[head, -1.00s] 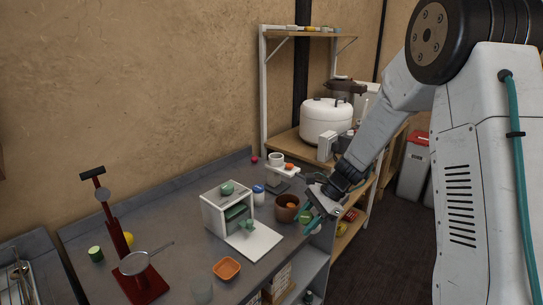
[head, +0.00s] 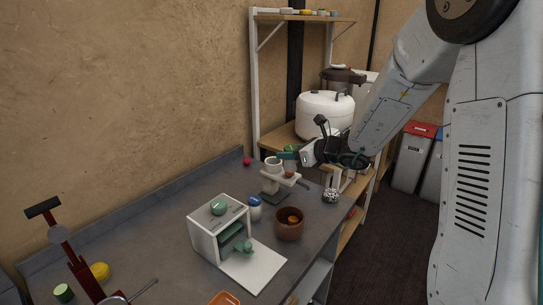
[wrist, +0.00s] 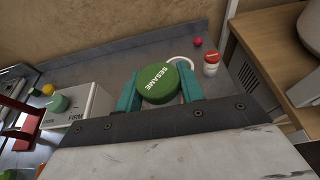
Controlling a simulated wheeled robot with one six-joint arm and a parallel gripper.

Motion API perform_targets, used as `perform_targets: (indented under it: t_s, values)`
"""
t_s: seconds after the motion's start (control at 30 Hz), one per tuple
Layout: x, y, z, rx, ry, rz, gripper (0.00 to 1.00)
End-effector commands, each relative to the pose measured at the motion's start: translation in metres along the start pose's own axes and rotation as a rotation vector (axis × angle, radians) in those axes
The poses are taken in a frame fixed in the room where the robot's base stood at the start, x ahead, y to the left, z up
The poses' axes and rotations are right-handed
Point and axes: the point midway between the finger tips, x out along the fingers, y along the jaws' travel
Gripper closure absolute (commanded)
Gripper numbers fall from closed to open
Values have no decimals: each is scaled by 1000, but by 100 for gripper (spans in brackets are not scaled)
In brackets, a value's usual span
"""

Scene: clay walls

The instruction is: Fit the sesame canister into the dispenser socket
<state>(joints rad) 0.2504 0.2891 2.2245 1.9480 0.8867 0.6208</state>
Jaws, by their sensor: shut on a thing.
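The sesame canister shows in the wrist view as a round green lid (wrist: 158,83) marked SESAME. My gripper (wrist: 160,88) is shut on it, one teal finger on each side. In the head view my gripper (head: 289,156) is over the right part of a pale stand, which looks like the dispenser (head: 272,183). A white ring (head: 273,164), probably its socket, is at the stand's top left, close to my fingers. The ring also shows in the wrist view (wrist: 181,61), partly hidden behind the canister. I cannot tell whether canister and ring touch.
A blue-lidded jar (head: 255,208), a brown pot (head: 289,223) and a speckled object (head: 330,196) stand nearby. A white box (head: 218,232) with a green knob is at the front left. A red-lidded jar (wrist: 211,63) stands beyond the ring. A shelf (head: 300,145) is behind.

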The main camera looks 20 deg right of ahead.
Motion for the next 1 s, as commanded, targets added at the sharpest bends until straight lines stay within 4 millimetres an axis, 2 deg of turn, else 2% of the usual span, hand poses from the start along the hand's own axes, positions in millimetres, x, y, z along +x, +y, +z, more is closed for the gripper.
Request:
perform_targets:
  t_s: [0.03, 0.1, 0.3, 0.57, 0.7, 0.8, 0.97, 1.0]
  values:
    - [15, -3, 3, -1, 0, 3, 90]
    - [32, -9, 8, 0, 0, 3, 90]
    - [68, -19, 17, -2, 0, 4, 90]
    - [86, -26, 22, -2, 0, 3, 90]
    - [93, -25, -1, 2, 3, 4, 90]
    - [96, -25, -11, 0, 2, 3, 90]
    - [96, -26, -11, -2, 1, 3, 90]
    - [96, -25, -12, -2, 1, 3, 59]
